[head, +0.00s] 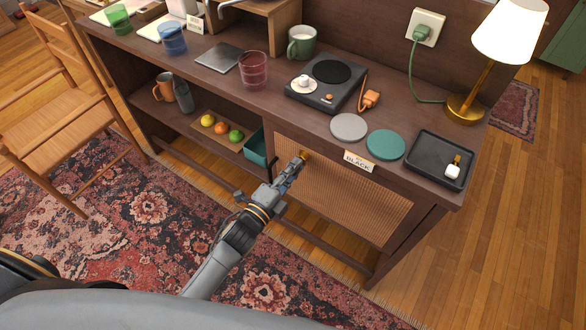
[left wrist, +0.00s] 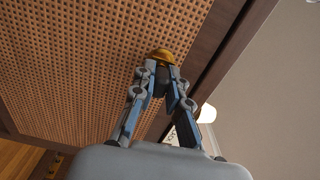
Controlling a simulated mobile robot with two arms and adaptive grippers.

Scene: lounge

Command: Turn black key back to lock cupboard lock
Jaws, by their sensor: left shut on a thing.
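The cupboard has a woven cane door (head: 335,200), closed flush in its dark wooden frame. Its brass lock (head: 306,154) is near the door's top left in the head view. My left gripper (head: 300,161) reaches up to this lock from the front. In the left wrist view the brass lock (left wrist: 160,55) lies just beyond my left fingertips (left wrist: 164,72). They are shut on a small dark thing at the lock, which fits the black key. The fingers mostly hide it, and its turn angle cannot be told. My right gripper is not in view.
A "BLACK" label (head: 358,161) sits on the cupboard's top edge. A black tray (head: 426,174) holds a white-headed key (head: 453,168). A lamp (head: 480,70), hot plate (head: 328,84) and coasters stand on top. Open shelves with fruit lie left of the door. A chair (head: 65,105) stands left.

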